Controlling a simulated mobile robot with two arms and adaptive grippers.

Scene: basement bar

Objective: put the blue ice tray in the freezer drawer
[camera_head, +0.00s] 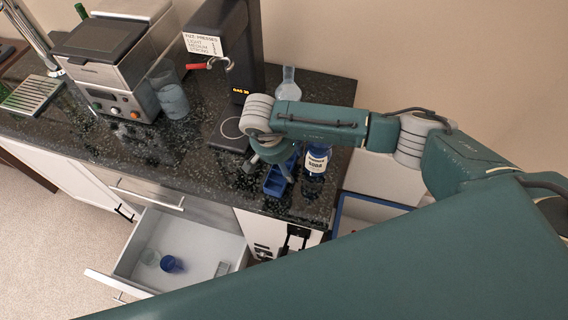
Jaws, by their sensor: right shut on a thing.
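The blue ice tray (274,184) is at the front right part of the dark stone counter, beside a blue-labelled soda bottle. My right gripper (279,168) comes down from above and is shut on the tray; the fingers partly hide it. I cannot tell whether the tray still touches the counter. A white drawer (203,259) is pulled open below the counter, to the lower left of the tray. In it are a blue cup (171,264), a clear cup (150,257) and a small grey item (222,269). My left gripper is not in view.
The soda bottle (316,161) stands close to the right of the tray. A dark drink machine (222,60) is behind, with a steel coffee machine (110,65) and a glass jug (170,97) to its left. A blue-rimmed crate (341,213) is right of the counter.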

